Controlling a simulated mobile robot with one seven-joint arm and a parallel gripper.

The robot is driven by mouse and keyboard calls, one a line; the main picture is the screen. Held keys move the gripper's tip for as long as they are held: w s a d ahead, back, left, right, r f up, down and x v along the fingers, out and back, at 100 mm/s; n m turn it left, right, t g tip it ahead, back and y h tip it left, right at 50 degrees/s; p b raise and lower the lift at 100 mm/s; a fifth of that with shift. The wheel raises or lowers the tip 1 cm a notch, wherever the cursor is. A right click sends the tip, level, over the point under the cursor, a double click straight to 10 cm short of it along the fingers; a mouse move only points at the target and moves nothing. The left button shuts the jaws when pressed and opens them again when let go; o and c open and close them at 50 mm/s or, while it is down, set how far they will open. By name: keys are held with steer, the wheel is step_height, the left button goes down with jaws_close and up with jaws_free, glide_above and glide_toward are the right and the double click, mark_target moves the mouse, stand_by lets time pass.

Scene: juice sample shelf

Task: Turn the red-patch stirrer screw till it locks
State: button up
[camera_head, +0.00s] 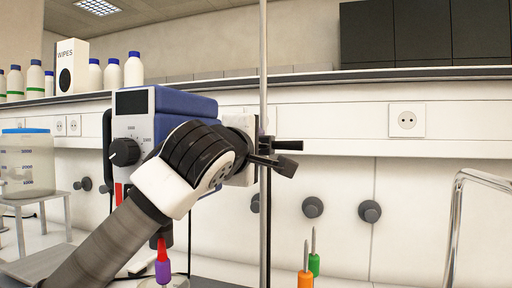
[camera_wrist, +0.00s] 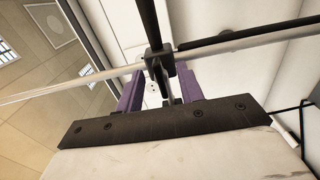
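The stirrer (camera_head: 185,105) is a blue and white box with a dial, and a red patch (camera_head: 118,193) shows low on its front. A black clamp (camera_head: 272,160) joins it to the upright metal rod (camera_head: 263,60); the clamp also shows in the wrist view (camera_wrist: 158,62). My gripper's purple fingers (camera_wrist: 158,92) stand apart, pointing toward the clamp. A thin dark screw stem (camera_wrist: 172,92) lies between them, nearer the right finger. I see no clear grip on it. In the head view my arm hides part of the stirrer, and the fingers cannot be made out.
Orange (camera_head: 305,280) and green (camera_head: 314,264) handled tools stand at the lower right. A red and purple piece (camera_head: 162,270) is below the stirrer. A clear container (camera_head: 27,165) stands on a small table at left. A bent metal tube (camera_head: 458,215) is at far right.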

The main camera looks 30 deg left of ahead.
steer(key=b+v, duration=0.2)
steer(key=v, duration=1.1)
steer(key=shift+s, duration=0.4)
